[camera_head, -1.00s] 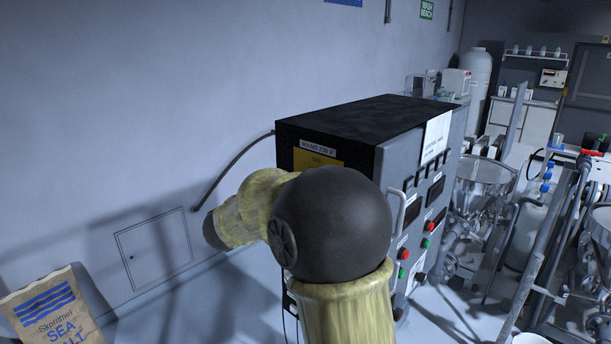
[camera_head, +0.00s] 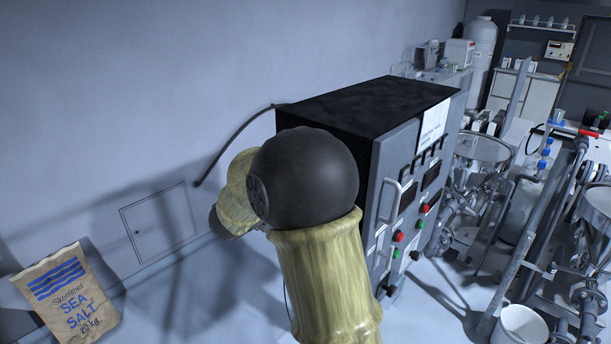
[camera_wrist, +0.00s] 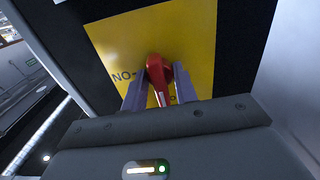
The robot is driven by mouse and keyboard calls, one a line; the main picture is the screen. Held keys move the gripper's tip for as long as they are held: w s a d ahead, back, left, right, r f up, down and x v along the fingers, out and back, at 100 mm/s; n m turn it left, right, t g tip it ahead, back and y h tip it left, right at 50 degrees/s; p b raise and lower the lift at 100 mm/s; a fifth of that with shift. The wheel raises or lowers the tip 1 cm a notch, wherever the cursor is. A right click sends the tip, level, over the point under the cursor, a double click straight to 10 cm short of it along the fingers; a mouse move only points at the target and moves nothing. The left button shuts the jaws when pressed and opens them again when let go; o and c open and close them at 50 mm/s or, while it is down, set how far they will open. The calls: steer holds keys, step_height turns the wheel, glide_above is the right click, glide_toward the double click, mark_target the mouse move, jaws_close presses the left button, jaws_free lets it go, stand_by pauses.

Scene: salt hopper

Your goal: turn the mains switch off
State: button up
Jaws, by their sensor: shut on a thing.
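In the wrist view, my gripper (camera_wrist: 159,80) is shut on the red switch handle (camera_wrist: 157,68), one finger on each side. The handle stands out from a yellow plate (camera_wrist: 203,35) on a dark panel. Letters that read like "NO" show on the plate left of the handle; other lettering is partly hidden by the fingers. In the head view, the black-topped grey cabinet (camera_head: 375,105) stands by the wall. My arm covers its near side, so the switch and my gripper are hidden there.
A sea salt sack (camera_head: 68,300) leans at the lower left, near a wall hatch (camera_head: 160,222). The cabinet front has a handle (camera_head: 390,201) and red and green buttons. Pipework and a metal hopper (camera_head: 480,150) stand to the right, with a white bucket (camera_head: 520,328) on the floor.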

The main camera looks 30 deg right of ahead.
steer(key=o, duration=0.6)
steer(key=shift+a, duration=0.1)
steer(key=b+v, duration=0.5)
steer(key=v, duration=1.2)
steer(key=shift+a, duration=0.2)
